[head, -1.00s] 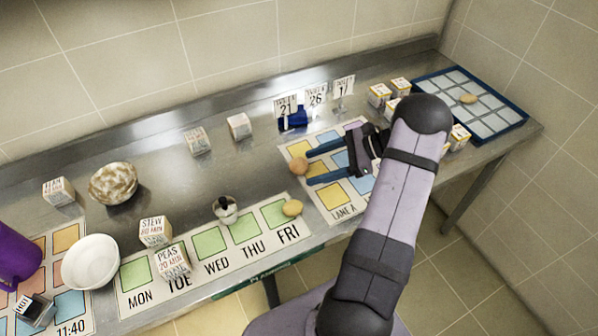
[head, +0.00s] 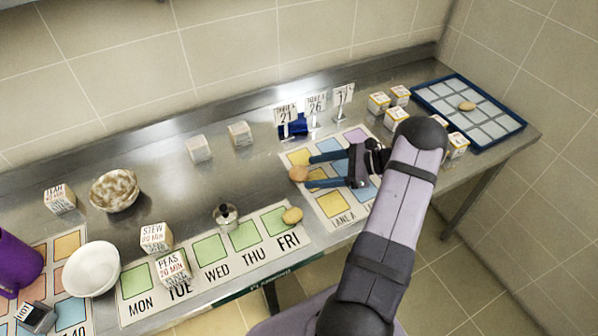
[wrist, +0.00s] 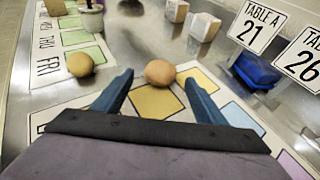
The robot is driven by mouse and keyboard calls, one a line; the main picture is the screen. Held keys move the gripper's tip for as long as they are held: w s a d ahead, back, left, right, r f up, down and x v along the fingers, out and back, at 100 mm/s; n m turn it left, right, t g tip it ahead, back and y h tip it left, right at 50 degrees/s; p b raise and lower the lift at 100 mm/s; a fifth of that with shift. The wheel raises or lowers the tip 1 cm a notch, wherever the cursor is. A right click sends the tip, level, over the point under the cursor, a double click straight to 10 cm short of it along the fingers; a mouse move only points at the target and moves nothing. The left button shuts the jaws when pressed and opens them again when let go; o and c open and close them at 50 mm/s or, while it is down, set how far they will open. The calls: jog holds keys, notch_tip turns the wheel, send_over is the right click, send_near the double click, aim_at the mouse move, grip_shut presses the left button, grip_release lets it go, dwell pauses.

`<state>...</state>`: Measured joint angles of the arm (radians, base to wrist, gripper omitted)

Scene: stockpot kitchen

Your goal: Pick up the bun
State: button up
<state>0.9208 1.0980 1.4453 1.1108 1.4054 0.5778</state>
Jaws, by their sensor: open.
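A round tan bun (head: 298,173) lies at the left edge of the coloured lane mat. My gripper (head: 309,171) is open over the mat, its two blue fingers pointing left at this bun. In the wrist view the bun (wrist: 160,72) sits centred at the fingertips, just beyond the gap, with nothing held. Whether a finger touches it I cannot tell. A second bun (head: 292,215) lies by FRI on the weekday mat; it also shows in the wrist view (wrist: 80,64). A third, similar bun (head: 467,106) lies on the blue-framed tray.
The blue-framed tray (head: 426,93) is at the right, with several small boxes (head: 379,103) beside it. Number signs (head: 316,103) and a blue object (head: 293,128) stand behind my gripper. A small lidded jar (head: 226,216) is on the weekday mat (head: 137,310). Bowls (head: 91,268) are at left.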

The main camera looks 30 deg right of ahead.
aim_at(305, 171)
jog(key=x, duration=0.1)
jog(key=p+x, duration=0.1)
jog(key=x, duration=0.1)
jog(key=shift+w+a+r+p, duration=0.1)
jog(key=shift+a+r+p, duration=0.1)
jog(key=shift+r+p, duration=0.1)
jog(key=shift+w+a+f, duration=0.25)
jog(key=shift+a+f, duration=0.05)
jog(key=shift+f, duration=0.05)
jog(key=c, duration=1.1)
jog(key=shift+c, duration=0.2)
jog(key=shift+r, duration=0.2)
jog(key=shift+r+b, duration=1.3)
jog(key=shift+r, duration=3.55)
